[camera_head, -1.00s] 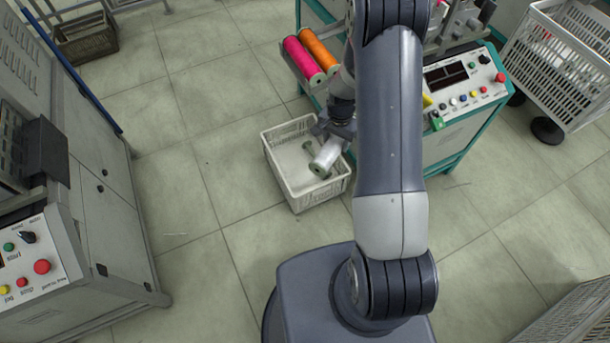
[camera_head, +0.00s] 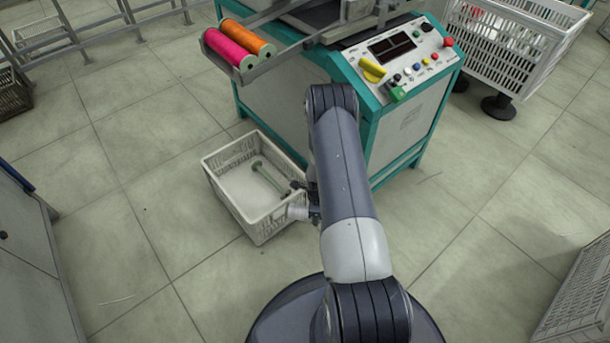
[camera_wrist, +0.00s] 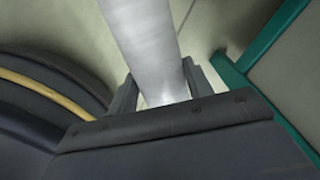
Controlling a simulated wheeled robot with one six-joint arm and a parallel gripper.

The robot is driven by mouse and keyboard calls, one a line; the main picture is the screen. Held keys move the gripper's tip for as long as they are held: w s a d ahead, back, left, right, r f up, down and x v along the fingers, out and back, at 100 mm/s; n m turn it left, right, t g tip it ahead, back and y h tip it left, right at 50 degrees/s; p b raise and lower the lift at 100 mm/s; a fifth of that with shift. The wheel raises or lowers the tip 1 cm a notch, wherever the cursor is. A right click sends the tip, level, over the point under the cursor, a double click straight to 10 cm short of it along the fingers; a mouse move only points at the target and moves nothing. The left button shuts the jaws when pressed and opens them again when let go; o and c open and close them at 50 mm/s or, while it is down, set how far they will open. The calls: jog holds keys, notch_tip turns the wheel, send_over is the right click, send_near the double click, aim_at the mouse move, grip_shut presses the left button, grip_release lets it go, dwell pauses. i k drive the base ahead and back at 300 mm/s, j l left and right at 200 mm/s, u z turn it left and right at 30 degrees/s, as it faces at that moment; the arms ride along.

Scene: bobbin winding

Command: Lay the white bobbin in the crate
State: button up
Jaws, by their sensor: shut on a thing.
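The white crate (camera_head: 240,219) stands on the floor left of my arm. The white bobbin (camera_head: 297,212) shows only in part beside the crate's right wall, the rest hidden by my arm. In the wrist view the white bobbin (camera_wrist: 150,45) runs between the two fingers of my gripper (camera_wrist: 160,88), which is shut on it. In the head view my gripper (camera_head: 311,211) is largely hidden at the crate's right side. Whether the bobbin touches the crate wall I cannot tell.
A slim grey-green spool (camera_head: 270,178) lies inside the crate. The winding machine (camera_head: 370,110) stands behind, with a pink bobbin (camera_head: 227,49) and an orange bobbin (camera_head: 247,37) on its rack. A wheeled basket (camera_head: 510,45) stands back right. Floor left of the crate is clear.

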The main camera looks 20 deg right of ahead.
aim_at(253, 203)
jog(key=i+j+z, duration=0.4)
jog(key=j, duration=0.15)
jog(key=i+j+z, duration=0.15)
jog(key=j, duration=0.4)
jog(key=i+j+z, duration=0.1)
jog(key=j, duration=0.45)
jog(key=i+j+z, duration=0.15)
jog(key=j, duration=0.4)
jog(key=i+z, duration=0.2)
jog(key=k, duration=0.1)
